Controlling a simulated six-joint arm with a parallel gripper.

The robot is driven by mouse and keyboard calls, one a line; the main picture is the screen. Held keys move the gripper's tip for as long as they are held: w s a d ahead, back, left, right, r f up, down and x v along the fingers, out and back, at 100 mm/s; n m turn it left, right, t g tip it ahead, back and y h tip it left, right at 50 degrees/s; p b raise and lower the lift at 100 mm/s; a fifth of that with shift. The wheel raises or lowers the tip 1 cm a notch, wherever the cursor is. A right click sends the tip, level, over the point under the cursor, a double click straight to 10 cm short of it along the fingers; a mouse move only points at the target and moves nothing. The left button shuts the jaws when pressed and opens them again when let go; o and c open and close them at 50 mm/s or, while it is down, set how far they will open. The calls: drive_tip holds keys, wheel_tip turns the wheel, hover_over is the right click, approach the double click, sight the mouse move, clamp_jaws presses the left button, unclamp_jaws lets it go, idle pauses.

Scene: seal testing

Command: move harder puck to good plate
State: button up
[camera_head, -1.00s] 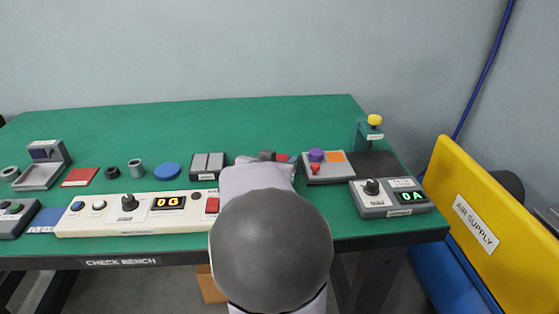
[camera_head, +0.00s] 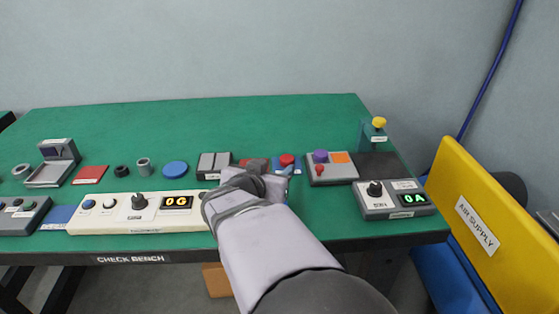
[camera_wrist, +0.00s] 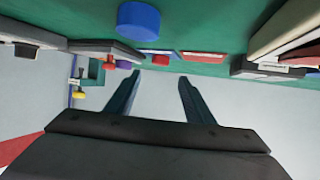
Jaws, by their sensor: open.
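A red puck (camera_head: 287,160) sits on a blue plate (camera_head: 296,167) near the middle right of the bench. In the wrist view, which looks upside down, the red puck (camera_wrist: 160,60) and blue plate (camera_wrist: 146,51) lie beyond my fingertips, with a red plate (camera_wrist: 203,56) beside them. The red plate (camera_head: 255,163) shows partly in the head view. A blue puck (camera_wrist: 138,20) stands closer at the wrist view's top; my arm probably hides it in the head view. My gripper (camera_wrist: 159,76) is open, with nothing between its fingers. Which puck is harder, and the plates' labels, cannot be read.
A grey box (camera_head: 331,172) with a purple disc (camera_head: 320,155) stands just right of the blue plate. A grey two-pad unit (camera_head: 214,164) stands left. The back of the green bench is clear.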

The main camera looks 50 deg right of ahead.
drive_tip(key=shift+p+v, duration=0.8)
drive_tip(key=shift+v, duration=0.25)
drive_tip(key=shift+r, duration=0.1)
